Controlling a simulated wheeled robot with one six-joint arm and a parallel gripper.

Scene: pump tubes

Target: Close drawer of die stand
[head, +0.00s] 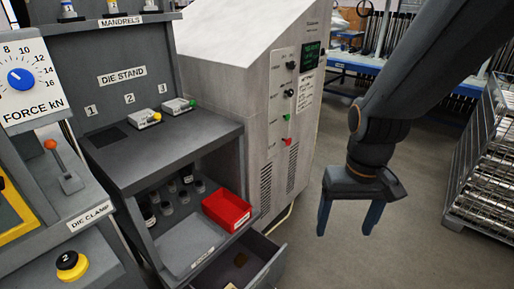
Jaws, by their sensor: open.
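The grey die stand (172,150) stands left of centre, with its label and numbered places 1, 2 and 3 on the back panel. Its drawer (275,262) is pulled out at the bottom, near the lower picture edge. A small brown piece and part of a yellowish one show inside it. The drawer's front is partly cut off by the picture edge. My gripper (346,222) hangs in the air to the right of the drawer and above it, fingers down, open and empty. It is apart from the stand and the drawer.
A pale machine cabinet (262,80) stands behind the drawer. The stand's shelf holds a red bin (227,209) and several small dark cylinders. A wire crate (485,175) stands at the right. Grey floor (390,255) lies clear below my gripper.

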